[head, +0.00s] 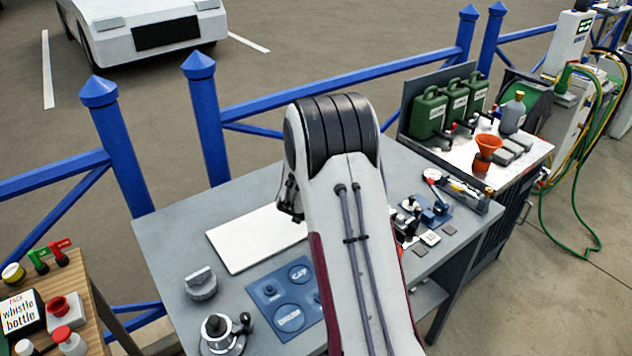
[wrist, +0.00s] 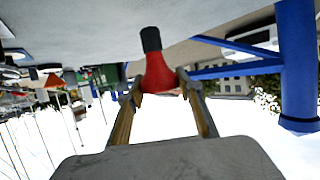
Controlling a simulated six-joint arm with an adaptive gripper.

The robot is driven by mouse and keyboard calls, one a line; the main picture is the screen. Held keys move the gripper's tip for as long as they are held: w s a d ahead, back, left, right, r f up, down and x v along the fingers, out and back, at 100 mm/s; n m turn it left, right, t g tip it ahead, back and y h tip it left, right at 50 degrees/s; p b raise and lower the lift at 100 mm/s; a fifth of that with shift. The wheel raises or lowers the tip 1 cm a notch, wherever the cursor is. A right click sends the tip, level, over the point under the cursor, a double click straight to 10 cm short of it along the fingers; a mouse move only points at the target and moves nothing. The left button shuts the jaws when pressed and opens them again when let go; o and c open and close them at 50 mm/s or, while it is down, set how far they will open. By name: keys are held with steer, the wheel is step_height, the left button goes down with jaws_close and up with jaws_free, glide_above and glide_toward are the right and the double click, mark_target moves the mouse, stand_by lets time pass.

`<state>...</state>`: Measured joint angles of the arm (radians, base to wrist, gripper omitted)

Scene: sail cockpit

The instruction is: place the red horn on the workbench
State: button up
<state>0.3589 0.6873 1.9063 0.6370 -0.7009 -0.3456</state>
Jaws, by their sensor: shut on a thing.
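My gripper (wrist: 160,84) is shut on the red horn (wrist: 158,68), which has a flared red bell and a black end. In the wrist view the horn sits between the fingertips, its black end pointing up in the picture. In the head view my arm crosses the middle of the grey workbench (head: 168,236). Only a dark piece of my gripper (head: 289,200) shows there, at the left side of the arm. The held horn is hidden in that view. I cannot tell its height above the bench.
On the workbench lie a white board (head: 255,238), a blue mat (head: 262,292), a grey knob (head: 200,284) and a round metal fitting (head: 222,334). Small parts crowd its right side. A blue railing (head: 330,85) runs behind. A wooden table (head: 98,312) stands at left.

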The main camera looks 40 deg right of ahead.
steer(key=shift+f, duration=1.8)
steer(key=shift+f, duration=0.15)
steer(key=o, duration=1.2)
steer(key=shift+s+a+r, duration=0.2)
steer(key=shift+r, duration=0.05)
steer(key=shift+v, duration=5.7)
steer(key=shift+f, duration=0.1)
